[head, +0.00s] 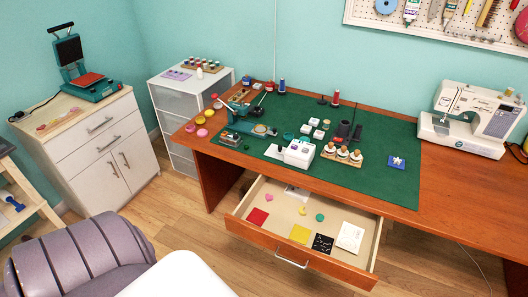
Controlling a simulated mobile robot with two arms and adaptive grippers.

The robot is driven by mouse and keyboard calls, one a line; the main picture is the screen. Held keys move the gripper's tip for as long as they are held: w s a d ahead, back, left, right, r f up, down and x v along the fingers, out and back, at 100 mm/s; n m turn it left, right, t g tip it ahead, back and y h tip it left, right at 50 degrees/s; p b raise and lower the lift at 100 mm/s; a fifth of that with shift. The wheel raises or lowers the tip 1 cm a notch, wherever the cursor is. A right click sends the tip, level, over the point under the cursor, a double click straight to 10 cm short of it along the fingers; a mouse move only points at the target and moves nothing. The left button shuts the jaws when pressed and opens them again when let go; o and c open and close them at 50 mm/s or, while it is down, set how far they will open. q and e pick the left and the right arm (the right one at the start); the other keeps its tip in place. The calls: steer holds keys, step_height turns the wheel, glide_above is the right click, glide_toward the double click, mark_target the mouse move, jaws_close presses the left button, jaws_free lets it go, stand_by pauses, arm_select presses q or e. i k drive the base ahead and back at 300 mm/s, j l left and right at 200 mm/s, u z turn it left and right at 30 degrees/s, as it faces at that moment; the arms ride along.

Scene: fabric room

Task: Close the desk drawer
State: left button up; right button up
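The desk drawer (250,235) is pulled out from under the brown wooden desk (455,193), in the lower middle of the head view. Its wooden front has a metal bar handle (292,259). Inside lie a red square (257,217), a yellow square (300,234), a black patterned square (322,243), a white card (349,237) and a few small pieces. The items look flat and lie within the drawer walls. The back of the drawer is hidden under the desktop. Neither my left nor my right gripper is in view.
A green mat (390,150) with sewing supplies covers much of the desktop. A white sewing machine (470,118) stands at right. A white drawer unit (165,98) and a cabinet (95,140) stand at left. Wooden floor (180,225) is clear left of the drawer.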

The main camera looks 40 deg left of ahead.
mark_target(345, 266)
steer(key=j, duration=1.3)
